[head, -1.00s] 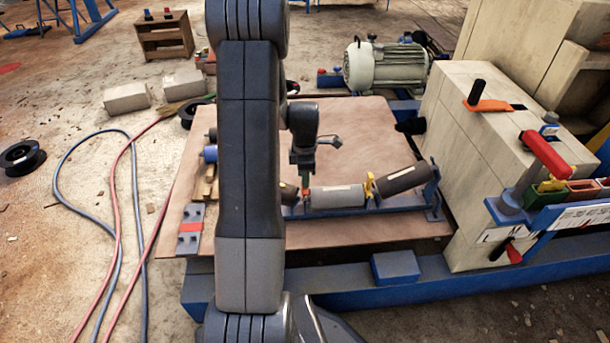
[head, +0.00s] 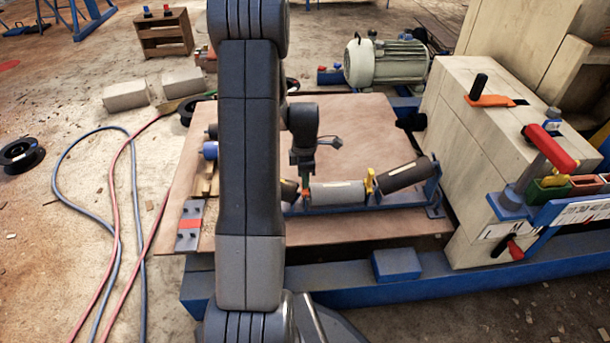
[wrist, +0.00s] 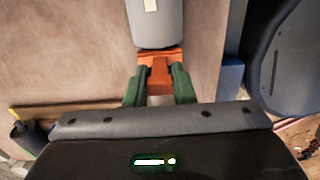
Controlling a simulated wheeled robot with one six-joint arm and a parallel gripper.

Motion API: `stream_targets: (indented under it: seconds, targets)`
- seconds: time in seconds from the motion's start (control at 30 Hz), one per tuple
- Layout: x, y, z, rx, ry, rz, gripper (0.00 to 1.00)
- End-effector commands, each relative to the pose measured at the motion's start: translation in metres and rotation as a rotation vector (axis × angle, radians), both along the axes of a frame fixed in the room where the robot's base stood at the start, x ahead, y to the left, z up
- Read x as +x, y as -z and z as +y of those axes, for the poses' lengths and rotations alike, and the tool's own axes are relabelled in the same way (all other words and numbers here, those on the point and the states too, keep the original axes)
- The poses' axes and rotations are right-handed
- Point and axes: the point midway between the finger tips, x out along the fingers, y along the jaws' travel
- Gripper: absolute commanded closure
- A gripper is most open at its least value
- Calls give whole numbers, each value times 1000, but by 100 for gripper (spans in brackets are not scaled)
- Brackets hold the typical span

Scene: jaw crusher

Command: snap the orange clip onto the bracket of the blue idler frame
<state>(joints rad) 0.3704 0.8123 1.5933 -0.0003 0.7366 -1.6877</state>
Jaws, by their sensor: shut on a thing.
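My gripper (head: 305,188) points down at the left part of the blue idler frame (head: 400,203) and is shut on the orange clip (head: 306,196). In the wrist view the clip (wrist: 160,68) sits between my green fingers (wrist: 159,86), close to the end of a grey roller (wrist: 158,25). The frame carries the grey middle roller (head: 338,193) and a tilted dark roller (head: 405,176) at right. A yellow piece (head: 369,183) stands between those two rollers. The bracket under the orange clip is hidden, and I cannot tell whether the clip is seated.
The frame lies on a brown board (head: 355,130). A pale crusher housing (head: 465,150) with a red lever (head: 550,148) stands at right. A blue block (head: 397,263) is in front.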

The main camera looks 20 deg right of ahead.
Motion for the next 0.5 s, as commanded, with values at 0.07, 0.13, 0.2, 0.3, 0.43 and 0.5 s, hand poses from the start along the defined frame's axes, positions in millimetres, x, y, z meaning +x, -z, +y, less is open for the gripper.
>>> stream_targets:
  seconds: [0.07, 0.13, 0.2, 0.3, 0.43, 0.5]
  targets:
    - [0, 3, 0, 0, 0, 0, 100]
    - [0, 2, 0, 0, 0, 0, 68]
    - [0, 2, 0, 0, 0, 0, 54]
    - [0, 2, 0, 0, 0, 0, 52]
    - [0, 2, 0, 0, 0, 0, 52]
    - [0, 1, 0, 0, 0, -1, 52]
